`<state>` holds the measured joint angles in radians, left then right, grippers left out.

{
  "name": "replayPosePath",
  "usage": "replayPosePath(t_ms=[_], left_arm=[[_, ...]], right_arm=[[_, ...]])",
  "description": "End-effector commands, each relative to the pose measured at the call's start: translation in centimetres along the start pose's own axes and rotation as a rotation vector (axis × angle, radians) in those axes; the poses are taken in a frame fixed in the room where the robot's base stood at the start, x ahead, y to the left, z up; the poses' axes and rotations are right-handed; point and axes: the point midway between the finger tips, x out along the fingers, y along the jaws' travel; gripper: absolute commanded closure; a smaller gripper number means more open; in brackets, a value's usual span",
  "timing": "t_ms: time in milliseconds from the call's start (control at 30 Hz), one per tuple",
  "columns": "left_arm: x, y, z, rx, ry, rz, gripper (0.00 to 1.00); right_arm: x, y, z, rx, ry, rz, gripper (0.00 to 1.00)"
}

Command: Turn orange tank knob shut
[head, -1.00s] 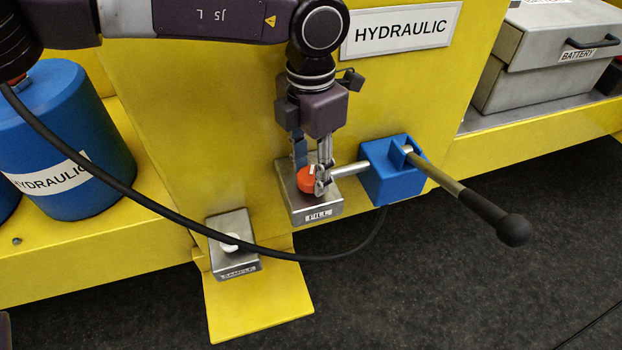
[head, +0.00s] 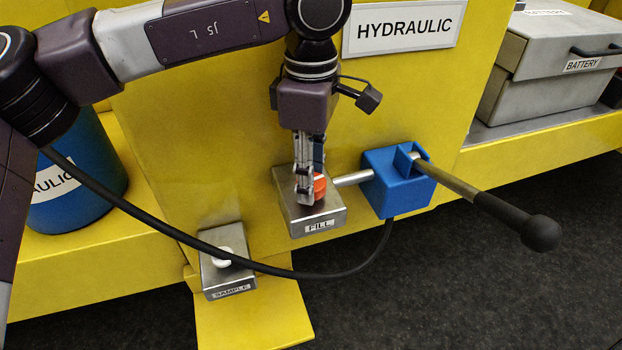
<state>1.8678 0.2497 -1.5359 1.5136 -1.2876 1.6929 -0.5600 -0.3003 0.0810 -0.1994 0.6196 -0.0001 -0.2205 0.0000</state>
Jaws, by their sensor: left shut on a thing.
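The orange knob (head: 320,188) sits on top of the grey metal block labelled FILL (head: 318,222), on the yellow tank's face. My left gripper (head: 307,196) points down from above and is shut on the orange knob. Its fingers hide the left part of the knob. My right gripper is not in view.
A blue pump block (head: 393,190) with a long black-tipped lever (head: 500,205) stands right of the knob. A grey SAMPLE block (head: 226,278) with a white knob (head: 222,257) is lower left. A black hose (head: 180,238) loops below. A blue drum (head: 85,190) is left.

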Motion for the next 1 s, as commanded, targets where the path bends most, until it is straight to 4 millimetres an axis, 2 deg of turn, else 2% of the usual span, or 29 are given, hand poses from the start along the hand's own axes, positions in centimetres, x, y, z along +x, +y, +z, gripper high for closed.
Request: replayPosePath(t_ms=[400, 967, 1000], left_arm=[[-0.03, 0.04, 0.03, 0.187, 0.000, 0.002, 0.89], [-0.06, 0.03, 0.05, 0.213, 0.000, 0.002, 0.89], [-0.06, 0.02, 0.05, 0.213, 0.000, 0.002, 0.60]], right_arm=[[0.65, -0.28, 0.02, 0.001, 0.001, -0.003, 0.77], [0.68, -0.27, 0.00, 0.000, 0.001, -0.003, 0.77], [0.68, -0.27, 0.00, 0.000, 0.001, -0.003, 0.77]])
